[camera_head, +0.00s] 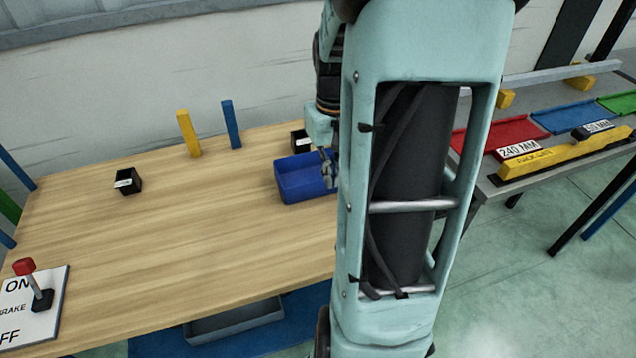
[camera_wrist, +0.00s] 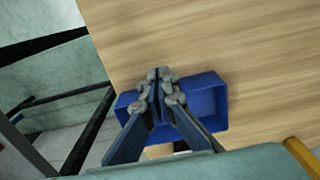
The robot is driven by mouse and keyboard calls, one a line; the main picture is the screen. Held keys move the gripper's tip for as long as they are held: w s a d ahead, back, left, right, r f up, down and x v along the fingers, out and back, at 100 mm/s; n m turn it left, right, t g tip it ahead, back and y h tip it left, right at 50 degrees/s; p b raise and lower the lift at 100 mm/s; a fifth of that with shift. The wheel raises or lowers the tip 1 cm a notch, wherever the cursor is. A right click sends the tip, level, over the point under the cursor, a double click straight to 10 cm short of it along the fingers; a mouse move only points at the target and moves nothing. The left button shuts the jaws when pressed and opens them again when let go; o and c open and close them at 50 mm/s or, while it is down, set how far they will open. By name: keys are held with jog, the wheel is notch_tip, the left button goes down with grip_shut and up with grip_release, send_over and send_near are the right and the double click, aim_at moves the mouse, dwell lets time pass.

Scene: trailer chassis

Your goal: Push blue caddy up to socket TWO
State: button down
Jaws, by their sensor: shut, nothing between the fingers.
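The blue caddy (camera_head: 303,190) is an open box on the wooden table, beside my arm. It also shows in the wrist view (camera_wrist: 212,102), behind and to both sides of the fingers. My gripper (camera_head: 328,172) is at the caddy's right part in the head view, partly hidden by my arm. In the wrist view my gripper (camera_wrist: 158,76) is shut with nothing between its fingertips. I cannot tell whether it touches the caddy. A black labelled block (camera_head: 300,141) stands just behind the caddy, and another black labelled block (camera_head: 128,181) stands further left. Their labels are too small to read.
A yellow post (camera_head: 188,134) and a blue post (camera_head: 231,125) stand at the table's back edge. A brake lever (camera_head: 38,288) with a red knob is at the front left. The table's middle is clear. A side bench holds red (camera_head: 480,138) and blue trays.

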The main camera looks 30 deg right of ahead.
aim_at(330, 213)
notch_tip(330, 213, down, 10)
jog(key=shift+s+r+b, duration=0.1)
jog(key=shift+b, duration=0.65)
jog(key=w, duration=0.3)
jog(key=shift+w+d, duration=0.1)
jog(key=shift+d, duration=0.3)
jog(key=shift+w+d, duration=0.1)
jog(key=shift+w, duration=0.3)
jog(key=w, duration=0.2)
jog(key=w+d+p, duration=0.1)
jog(key=w, duration=0.1)
jog(key=shift+w, duration=0.15)
jog(key=shift+w+d+r, duration=0.1)
jog(key=shift+w+d, duration=0.05)
